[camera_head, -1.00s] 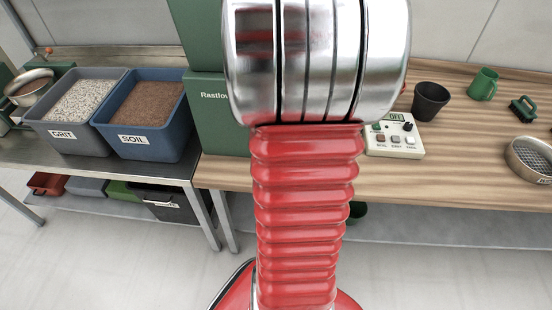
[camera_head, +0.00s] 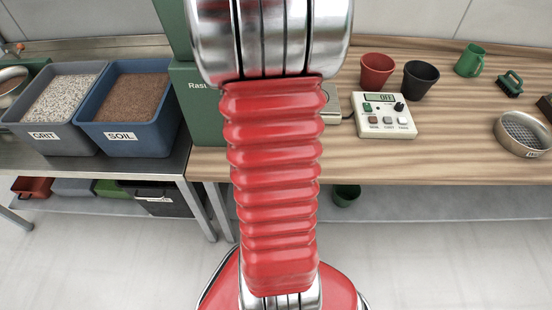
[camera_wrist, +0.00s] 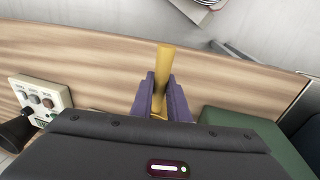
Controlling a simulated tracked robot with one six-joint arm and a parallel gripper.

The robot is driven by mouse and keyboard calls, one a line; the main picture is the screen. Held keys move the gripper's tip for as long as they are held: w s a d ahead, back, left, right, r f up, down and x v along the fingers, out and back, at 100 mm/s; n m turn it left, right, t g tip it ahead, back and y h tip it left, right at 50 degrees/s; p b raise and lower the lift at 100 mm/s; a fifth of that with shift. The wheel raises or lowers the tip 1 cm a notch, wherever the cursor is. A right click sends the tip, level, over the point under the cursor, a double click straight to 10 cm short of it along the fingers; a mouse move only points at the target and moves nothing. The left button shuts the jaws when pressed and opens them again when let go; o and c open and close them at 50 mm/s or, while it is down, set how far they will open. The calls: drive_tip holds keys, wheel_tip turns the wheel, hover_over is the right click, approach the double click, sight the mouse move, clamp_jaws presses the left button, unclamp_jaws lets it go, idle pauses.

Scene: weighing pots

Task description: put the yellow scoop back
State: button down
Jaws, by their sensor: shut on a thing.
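The yellow scoop (camera_wrist: 164,62) shows in the wrist view as a yellow handle sticking out between purple fingers. My gripper (camera_wrist: 160,92) is shut on it and holds it over the wooden bench (camera_wrist: 95,62). The rest of the scoop is hidden behind the fingers and the dark gripper body. In the head view my red arm and its metal joint stand across the middle, and neither gripper nor scoop shows there.
The soil bin (camera_head: 128,135) and grit bin (camera_head: 45,138) stand at left beside the green box (camera_head: 205,125).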

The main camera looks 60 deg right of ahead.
drive_tip(key=shift+f, duration=1.35)
drive_tip(key=shift+f, duration=1.85)
drive_tip(key=c, duration=1.7)
unclamp_jaws()
drive_tip(key=shift+r, duration=0.1)
drive_tip(key=shift+w+a+r, duration=0.25)
drive_tip(key=shift+a+r, duration=0.05)
drive_tip(key=shift+r, duration=1.65)
drive_tip(key=shift+w+a+r, duration=0.2)
drive_tip(key=shift+a+r, duration=0.1)
drive_tip(key=shift+r, duration=1.6)
drive_tip(key=shift+w+a+r, duration=0.25)
drive_tip(key=shift+a+r, duration=0.05)
drive_tip(key=shift+r, duration=1.65)
